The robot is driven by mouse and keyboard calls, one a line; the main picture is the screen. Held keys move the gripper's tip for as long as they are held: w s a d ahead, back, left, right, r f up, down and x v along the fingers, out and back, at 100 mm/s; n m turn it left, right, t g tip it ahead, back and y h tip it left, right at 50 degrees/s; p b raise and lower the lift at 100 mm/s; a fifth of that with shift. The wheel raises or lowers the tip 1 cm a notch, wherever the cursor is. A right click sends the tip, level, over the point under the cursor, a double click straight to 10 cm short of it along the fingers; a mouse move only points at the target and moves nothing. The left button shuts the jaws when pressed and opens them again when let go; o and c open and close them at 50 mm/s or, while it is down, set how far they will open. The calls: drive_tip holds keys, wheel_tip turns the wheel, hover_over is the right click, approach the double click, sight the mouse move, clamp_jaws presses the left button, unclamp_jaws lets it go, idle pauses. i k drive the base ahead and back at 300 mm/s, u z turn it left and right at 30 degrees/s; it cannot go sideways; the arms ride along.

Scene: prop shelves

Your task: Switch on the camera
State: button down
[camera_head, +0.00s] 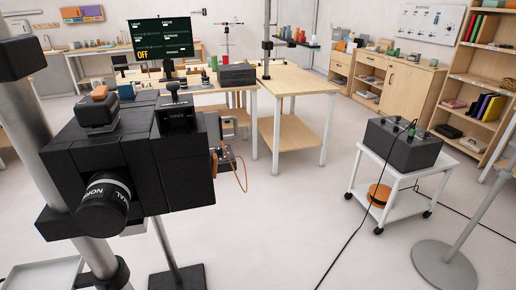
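A large black blocky apparatus (130,155), which looks like the camera, fills the left foreground. A round black lens (107,200) with white lettering sticks out at its front. A small black box with an orange top (98,93) sits on it, and a black block with a white label (175,112) stands beside that. A box with an orange wire (240,172) shows at its right side. A dark screen (161,38) behind reads OFF in yellow. I cannot make out my gripper or its fingers.
Thick silver tubes with dark joints stand close at the left. A white wheeled cart (400,178) with a dark box (403,145) stands at the right, its black cable trailing on the floor. Wooden tables (290,80) and shelves (485,85) stand behind. The middle floor is mostly clear.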

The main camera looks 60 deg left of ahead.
sight(214, 160)
drive_tip(key=i, duration=0.25)
drive_tip(key=u, duration=3.25)
drive_tip(key=k, duration=0.55)
drive_tip(key=z, duration=0.8)
drive_tip(key=i, duration=0.5)
